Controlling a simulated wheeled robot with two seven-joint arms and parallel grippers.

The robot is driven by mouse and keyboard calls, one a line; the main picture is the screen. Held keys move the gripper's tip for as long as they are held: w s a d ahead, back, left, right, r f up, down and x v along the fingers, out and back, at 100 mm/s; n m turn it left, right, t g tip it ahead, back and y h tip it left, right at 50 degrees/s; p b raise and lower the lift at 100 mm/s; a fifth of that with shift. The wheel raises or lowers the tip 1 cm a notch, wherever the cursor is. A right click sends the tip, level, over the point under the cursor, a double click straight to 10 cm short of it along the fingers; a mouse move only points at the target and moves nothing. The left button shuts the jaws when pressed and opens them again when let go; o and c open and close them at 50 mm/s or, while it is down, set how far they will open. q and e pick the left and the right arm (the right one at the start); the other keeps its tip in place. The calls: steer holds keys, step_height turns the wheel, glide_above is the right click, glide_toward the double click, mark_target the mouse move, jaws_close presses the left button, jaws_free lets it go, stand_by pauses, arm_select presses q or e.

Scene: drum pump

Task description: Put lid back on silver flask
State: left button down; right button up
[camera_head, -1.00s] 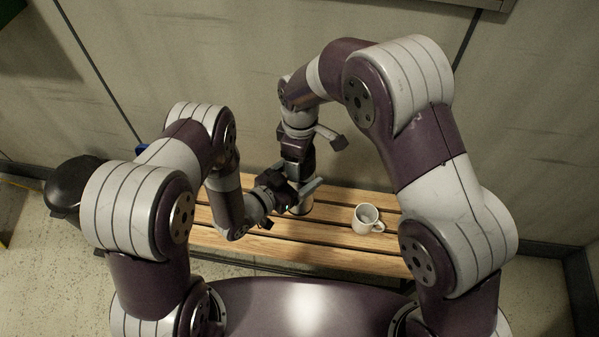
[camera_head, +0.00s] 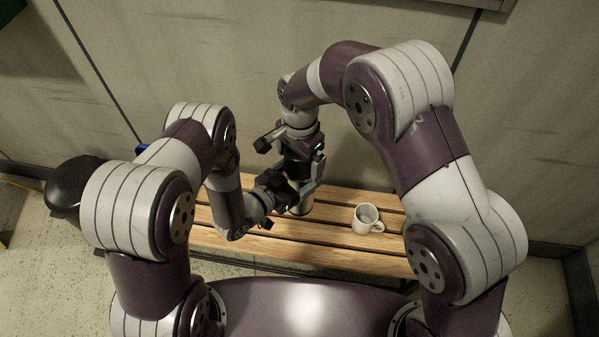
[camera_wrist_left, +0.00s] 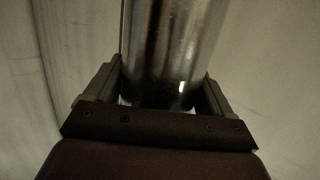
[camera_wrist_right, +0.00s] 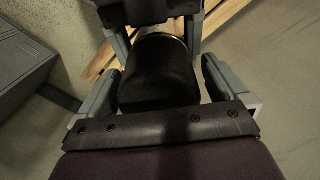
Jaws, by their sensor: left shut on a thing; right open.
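The silver flask (camera_head: 301,207) stands on the wooden bench, mostly hidden by my grippers in the head view. Its shiny metal body (camera_wrist_left: 172,50) fills the space between the fingers of my left gripper (camera_wrist_left: 165,85), which is shut on it. The black lid (camera_wrist_right: 158,75) is in line with the flask's top in the right wrist view, close against its metal rim. Whether it is fully seated cannot be told. My right gripper (camera_wrist_right: 158,88) is open from above, one finger on each side of the lid, with gaps visible. The lid is hardly visible in the head view.
A white mug (camera_head: 367,219) stands on the slatted bench (camera_head: 335,255), right of the flask. The wall is close behind the bench. A black rounded object (camera_head: 72,187) is at the far left.

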step_height(320, 180, up, 8)
steer(key=shift+f, duration=0.25)
steer(key=shift+w+d, duration=0.15)
steer(key=shift+d, duration=0.05)
steer(key=s+d+r+m, duration=0.1)
steer(key=s+d+r, duration=0.1)
steer(key=d, duration=0.7)
steer(key=s+d+r, duration=0.2)
steer(key=d, duration=0.7)
steer(key=s+d+f+n+t, duration=0.1)
steer(key=s+d+f+n, duration=0.3)
steer(key=s+n, duration=0.5)
steer(key=shift+s+f, duration=0.3)
